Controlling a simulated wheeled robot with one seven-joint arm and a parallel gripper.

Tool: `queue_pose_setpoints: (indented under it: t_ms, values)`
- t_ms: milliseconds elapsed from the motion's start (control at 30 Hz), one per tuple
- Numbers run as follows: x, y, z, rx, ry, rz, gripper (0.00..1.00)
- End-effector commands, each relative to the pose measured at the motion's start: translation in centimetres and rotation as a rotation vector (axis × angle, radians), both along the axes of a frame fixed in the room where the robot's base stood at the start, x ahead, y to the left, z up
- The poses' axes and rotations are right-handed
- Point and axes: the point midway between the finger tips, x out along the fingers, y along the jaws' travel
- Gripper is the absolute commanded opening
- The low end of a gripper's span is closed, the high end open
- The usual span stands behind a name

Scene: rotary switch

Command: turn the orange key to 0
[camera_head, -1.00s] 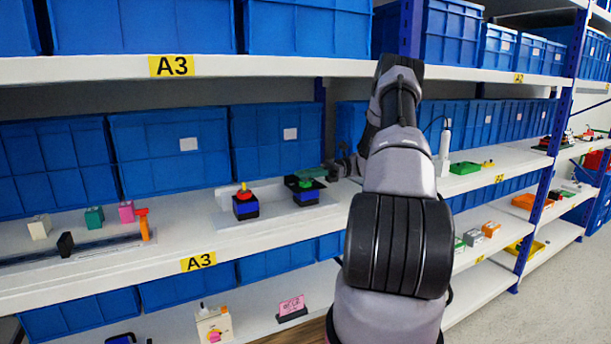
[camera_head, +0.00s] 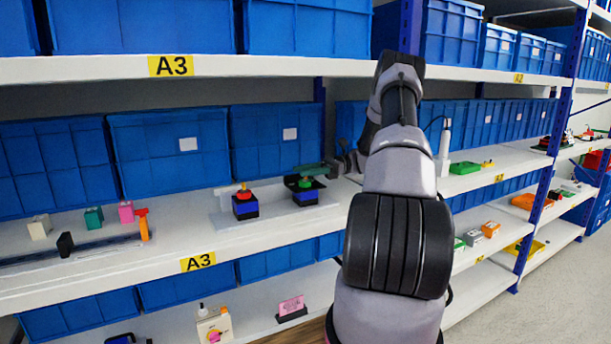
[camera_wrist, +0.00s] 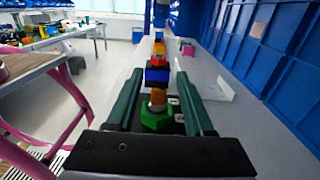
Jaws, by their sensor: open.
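Two rotary switches with black-and-blue bases stand on the middle shelf in the head view. The left switch (camera_head: 245,206) has a red top with an orange tip. The right switch (camera_head: 305,196) has a green collar, partly hidden by my gripper (camera_head: 299,171). In the wrist view, an orange key (camera_wrist: 157,98) stands upright on a green collar (camera_wrist: 155,118). My gripper's dark green fingers (camera_wrist: 158,104) are open, one on each side of the key, with visible gaps. The scale marks and the 0 cannot be read.
Blue bins (camera_head: 170,150) line the shelf behind the switches. Small blocks (camera_head: 94,217) and an orange piece (camera_head: 145,228) stand to the left. The upper shelf (camera_head: 110,68) hangs overhead.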

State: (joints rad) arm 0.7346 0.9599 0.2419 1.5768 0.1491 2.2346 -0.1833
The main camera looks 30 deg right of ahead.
Motion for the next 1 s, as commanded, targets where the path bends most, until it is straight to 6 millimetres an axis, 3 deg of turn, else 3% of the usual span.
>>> queue_pose_setpoints:
  t_ms: [200, 433, 600, 1000]
  values:
    - [0.0, -0.1, 4.4, -0.003, -0.003, -0.001, 0.53]
    - [0.0, -0.1, 7.9, -0.002, -0.001, -0.001, 0.53]
    - [0.0, -0.1, 8.7, -0.002, -0.001, 0.000, 0.53]
    - [0.0, -0.1, 8.8, -0.001, 0.000, 0.000, 0.53]
